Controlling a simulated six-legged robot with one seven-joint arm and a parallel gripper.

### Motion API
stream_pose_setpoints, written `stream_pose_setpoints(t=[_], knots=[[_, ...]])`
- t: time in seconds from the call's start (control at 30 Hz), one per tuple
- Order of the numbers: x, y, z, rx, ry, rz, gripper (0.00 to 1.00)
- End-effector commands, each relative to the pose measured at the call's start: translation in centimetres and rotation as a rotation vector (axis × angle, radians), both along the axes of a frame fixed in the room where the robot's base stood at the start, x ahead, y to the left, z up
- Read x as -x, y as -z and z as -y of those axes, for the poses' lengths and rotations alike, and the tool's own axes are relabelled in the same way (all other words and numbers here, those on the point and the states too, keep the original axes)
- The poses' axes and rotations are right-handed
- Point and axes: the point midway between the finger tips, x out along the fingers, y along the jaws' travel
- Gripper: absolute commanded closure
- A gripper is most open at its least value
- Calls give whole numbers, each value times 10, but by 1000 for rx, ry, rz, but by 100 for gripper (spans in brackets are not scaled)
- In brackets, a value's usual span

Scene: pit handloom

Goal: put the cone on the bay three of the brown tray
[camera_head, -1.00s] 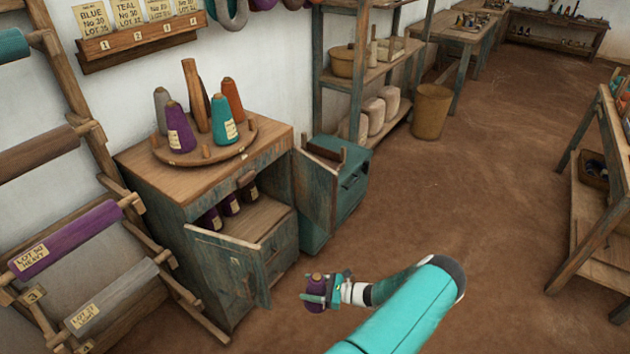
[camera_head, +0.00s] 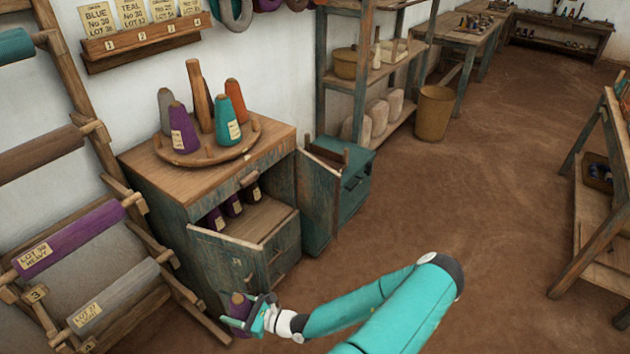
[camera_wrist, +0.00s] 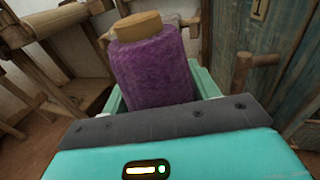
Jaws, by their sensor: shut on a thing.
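My gripper (camera_head: 247,315) is shut on a purple cone (camera_head: 240,303), low in front of the cabinet's open left door. In the wrist view the purple cone (camera_wrist: 152,65) stands between the jaws, its tan top facing away from me. The round brown tray (camera_head: 198,163) sits on top of the cabinet, above and behind my gripper. It holds a grey cone (camera_head: 166,110), a purple cone (camera_head: 182,130), a teal cone (camera_head: 225,120) and an orange cone (camera_head: 236,98) around a wooden post (camera_head: 199,90). Short pegs show on it. I cannot read any bay number on the tray.
The cabinet (camera_head: 160,185) has open doors (camera_head: 230,265) and purple cones (camera_head: 233,205) inside. A wooden rack with rollers (camera_head: 75,235) stands close left of my gripper. A teal chest (camera_head: 350,190) stands right of the cabinet. The floor (camera_head: 460,180) to the right is clear.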

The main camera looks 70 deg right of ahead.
Motion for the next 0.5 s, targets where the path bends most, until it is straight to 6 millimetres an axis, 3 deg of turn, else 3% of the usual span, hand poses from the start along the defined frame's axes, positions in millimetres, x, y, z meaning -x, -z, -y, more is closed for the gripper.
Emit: stream_pose_setpoints(t=[0.1,0.5], knots=[[-28,-15,-36,-10,10,7,68],[-111,-55,-138,0,37,4,68]])
